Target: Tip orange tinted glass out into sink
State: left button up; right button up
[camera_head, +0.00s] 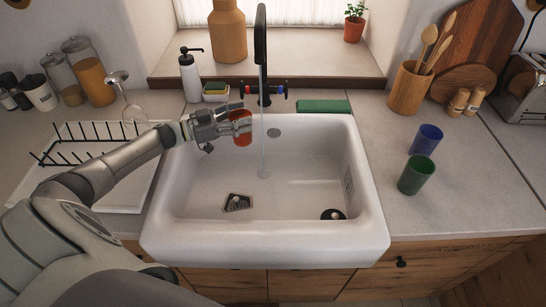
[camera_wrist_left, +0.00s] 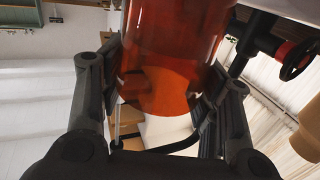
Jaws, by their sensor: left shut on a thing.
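The orange tinted glass (camera_head: 241,128) is held over the back left part of the white sink (camera_head: 205,195), just left of the running water. My left gripper (camera_head: 232,122) is shut on it, coming in from the left. In the left wrist view the glass (camera_wrist_left: 170,60) sits between the two dark fingers (camera_wrist_left: 165,100). Whether it holds liquid I cannot tell. The black faucet (camera_head: 260,50) stands behind the sink, and a thin stream of water (camera_head: 263,140) falls from it into the basin. My right gripper does not show.
A green glass (camera_head: 416,175) and a blue glass (camera_head: 426,139) stand on the counter right of the sink. A dish rack (camera_head: 80,150) is on the left under my arm. A soap bottle (camera_head: 190,75) and sponges (camera_head: 216,92) stand behind the sink. The basin's middle is mostly free.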

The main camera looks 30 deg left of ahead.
pick_arm(q)
jog(key=shift+w+f, duration=0.4)
jog(key=shift+f, duration=0.05)
jog(key=shift+w, duration=0.15)
jog(key=shift+r, duration=0.1)
jog(key=shift+s, duration=0.2)
jog(key=shift+d, duration=0.1)
jog(key=shift+s+d+f+m+p, duration=0.25)
jog(key=shift+d+m+p, duration=0.1)
jog(key=shift+d+m, duration=0.4)
jog(key=s+d+f+m+y+p, duration=0.1)
jog(key=s+d+m+y+p, duration=0.1)
jog(key=d+m, duration=0.3)
jog(key=shift+s+d+m+g, duration=0.3)
jog(key=shift+s+m+g, duration=0.1)
jog(key=shift+m, duration=0.75)
